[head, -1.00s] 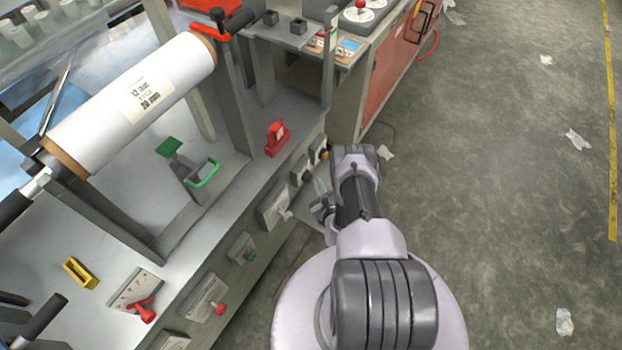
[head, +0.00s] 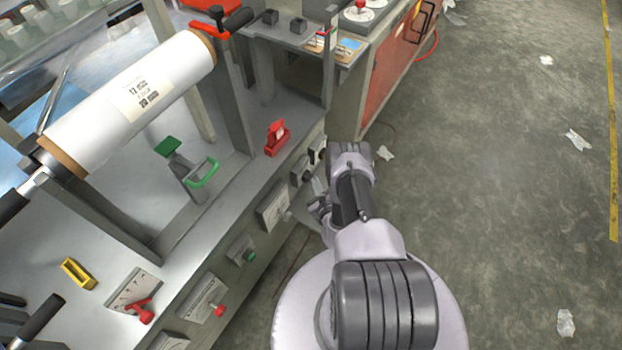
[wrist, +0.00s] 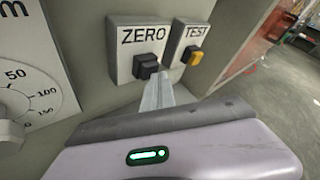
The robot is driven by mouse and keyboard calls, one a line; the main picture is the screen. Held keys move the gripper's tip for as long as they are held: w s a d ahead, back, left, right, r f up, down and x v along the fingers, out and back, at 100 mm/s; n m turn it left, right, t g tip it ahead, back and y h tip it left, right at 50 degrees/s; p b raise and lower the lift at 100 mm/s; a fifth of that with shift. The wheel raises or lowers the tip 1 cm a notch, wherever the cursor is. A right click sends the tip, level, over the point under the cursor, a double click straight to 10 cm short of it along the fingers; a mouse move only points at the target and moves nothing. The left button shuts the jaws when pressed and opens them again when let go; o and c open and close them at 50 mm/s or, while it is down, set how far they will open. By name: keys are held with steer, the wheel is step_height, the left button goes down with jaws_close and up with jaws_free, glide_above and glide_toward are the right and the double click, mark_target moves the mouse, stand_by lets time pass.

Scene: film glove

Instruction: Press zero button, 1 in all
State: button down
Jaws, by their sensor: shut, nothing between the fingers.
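The black zero button (wrist: 147,67) sits on a light plate marked ZERO (wrist: 136,43) in the wrist view. In the head view the zero plate (head: 299,168) shows small on the front of the bench. My gripper (wrist: 157,80) is shut and empty, its fingers reaching toward the panel. Its tips are at the lower right of the black button, very near it; I cannot tell if they touch. My gripper (head: 317,187) is small and partly hidden in the head view.
A dial plate (wrist: 25,97) is on the left. A white roll (head: 140,95) lies over the bench. The floor (head: 490,200) at right is mostly open.

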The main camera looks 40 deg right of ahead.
steer(key=shift+w, duration=0.1)
stand_by(0.3)
steer(key=shift+s+d, duration=0.3)
steer(key=shift+s, duration=0.5)
steer(key=s, duration=0.1)
steer(key=s+d+p, duration=0.1)
steer(key=s, duration=0.1)
steer(key=s+d, duration=0.1)
steer(key=shift+s, duration=0.35)
stand_by(0.5)
